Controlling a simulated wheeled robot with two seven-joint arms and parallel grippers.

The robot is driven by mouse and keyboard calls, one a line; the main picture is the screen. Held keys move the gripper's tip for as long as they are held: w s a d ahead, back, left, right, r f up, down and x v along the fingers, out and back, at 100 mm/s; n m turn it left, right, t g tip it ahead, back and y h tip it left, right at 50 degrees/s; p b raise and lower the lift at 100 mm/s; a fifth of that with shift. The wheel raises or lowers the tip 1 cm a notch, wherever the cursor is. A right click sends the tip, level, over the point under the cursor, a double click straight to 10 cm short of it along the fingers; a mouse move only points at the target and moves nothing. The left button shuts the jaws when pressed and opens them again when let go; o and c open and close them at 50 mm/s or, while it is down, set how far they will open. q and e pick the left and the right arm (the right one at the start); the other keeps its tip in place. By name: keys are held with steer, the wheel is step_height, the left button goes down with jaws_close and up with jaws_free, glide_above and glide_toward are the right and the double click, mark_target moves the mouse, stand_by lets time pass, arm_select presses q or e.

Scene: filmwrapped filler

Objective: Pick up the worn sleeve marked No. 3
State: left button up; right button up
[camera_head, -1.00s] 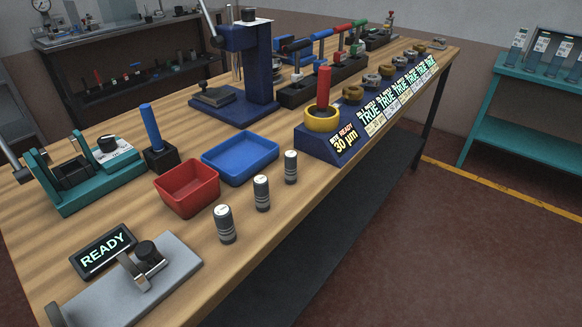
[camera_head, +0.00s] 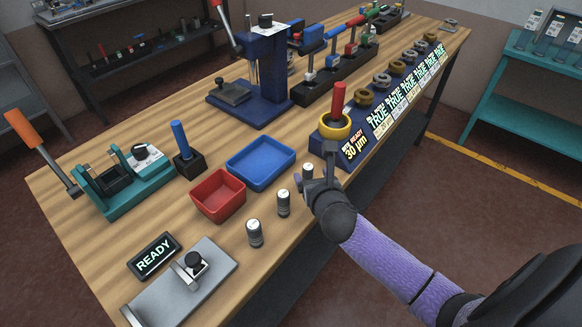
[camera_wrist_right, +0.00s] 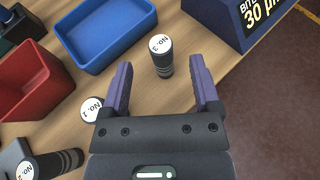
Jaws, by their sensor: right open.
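The sleeve marked No. 3 (camera_wrist_right: 161,56) is a small upright dark cylinder with a white labelled top. In the head view it is the farthest of three sleeves (camera_head: 308,170), partly covered by my right gripper (camera_head: 319,172). In the right wrist view my open right gripper (camera_wrist_right: 160,88) has its fingers on either side of the near side of sleeve No. 3, with a gap on both sides. A middle sleeve (camera_wrist_right: 91,108) has a partly covered number. The sleeve marked No. 2 (camera_wrist_right: 27,169) is at lower left. My left gripper is out of view.
A blue tray (camera_head: 233,172) and a red tray (camera_head: 201,200) stand left of the sleeves. A dark blue stand (camera_head: 348,157) with a yellow ring (camera_head: 334,133) is just beyond my right gripper. A READY display (camera_head: 153,256) stands near the front. The bench edge runs close by.

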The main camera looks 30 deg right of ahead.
mark_target(306, 169)
steer(key=shift+w+d+f+b, duration=0.35)
steer(key=shift+w+f+b, duration=0.2)
steer(key=shift+w+f, duration=0.3)
steer(key=b+x, duration=0.1)
steer(key=x, duration=0.1)
steer(key=b+x, duration=0.1)
steer(key=x, duration=0.1)
steer(key=shift+w+f, duration=0.2)
steer(key=shift+f, duration=0.2)
steer(key=shift+w, duration=0.15)
steer(key=shift+r, duration=0.15)
steer(key=shift+c, duration=0.2)
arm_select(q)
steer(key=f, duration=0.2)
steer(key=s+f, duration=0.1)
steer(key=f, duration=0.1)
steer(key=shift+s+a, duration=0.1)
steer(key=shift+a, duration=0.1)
arm_select(e)
jaws_close()
